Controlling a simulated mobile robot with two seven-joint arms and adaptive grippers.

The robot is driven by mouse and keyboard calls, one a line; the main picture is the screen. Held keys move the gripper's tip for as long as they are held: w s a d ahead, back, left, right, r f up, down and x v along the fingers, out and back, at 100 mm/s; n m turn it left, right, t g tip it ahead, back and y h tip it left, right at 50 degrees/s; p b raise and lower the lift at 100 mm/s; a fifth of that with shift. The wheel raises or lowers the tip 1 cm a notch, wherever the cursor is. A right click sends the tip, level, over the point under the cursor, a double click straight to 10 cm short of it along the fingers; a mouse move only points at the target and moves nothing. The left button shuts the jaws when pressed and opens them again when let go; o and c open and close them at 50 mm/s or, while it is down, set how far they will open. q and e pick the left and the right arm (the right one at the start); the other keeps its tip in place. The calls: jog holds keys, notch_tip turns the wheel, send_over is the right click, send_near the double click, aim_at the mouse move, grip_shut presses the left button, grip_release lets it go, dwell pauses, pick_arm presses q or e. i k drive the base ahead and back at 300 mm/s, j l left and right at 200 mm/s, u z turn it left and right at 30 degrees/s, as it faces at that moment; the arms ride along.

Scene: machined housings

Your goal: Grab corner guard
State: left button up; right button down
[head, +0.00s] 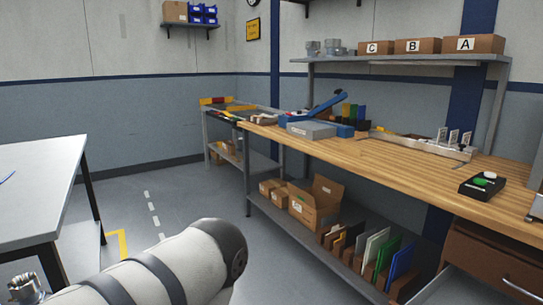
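I cannot make out a corner guard for certain in the head view. The wooden workbench (400,165) on the right carries small parts too far off to name surely. A light-coloured link of my own arm crosses the bottom left of the view. Neither of my grippers can be seen.
A white table (40,180) stands at the left. On the bench are a grey box (311,130) and a black control box (482,186) with a green button. The bench's lower shelf holds cardboard boxes (314,206) and upright panels. Grey floor (190,195) lies clear between table and bench.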

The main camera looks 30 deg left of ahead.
aim_at(348, 148)
jog(key=u, duration=0.4)
jog(key=i+j+u, duration=0.1)
jog(key=i+u, duration=0.25)
jog(key=i, duration=0.2)
jog(key=i+u, duration=0.35)
jog(key=i, duration=0.2)
jog(key=i+j+u, duration=0.1)
jog(key=i+u, duration=0.3)
jog(key=i, duration=2)
jog(key=i+z, duration=0.25)
jog(key=z, duration=0.25)
jog(key=i+z, duration=0.2)
jog(key=z, duration=0.25)
jog(key=i+j+z, duration=0.2)
jog(key=z, duration=0.3)
jog(key=i+j+z, duration=0.2)
jog(key=z, duration=0.25)
jog(key=i+j+z, duration=0.15)
jog(key=z, duration=0.35)
jog(key=k+j, duration=0.05)
jog(key=j, duration=0.05)
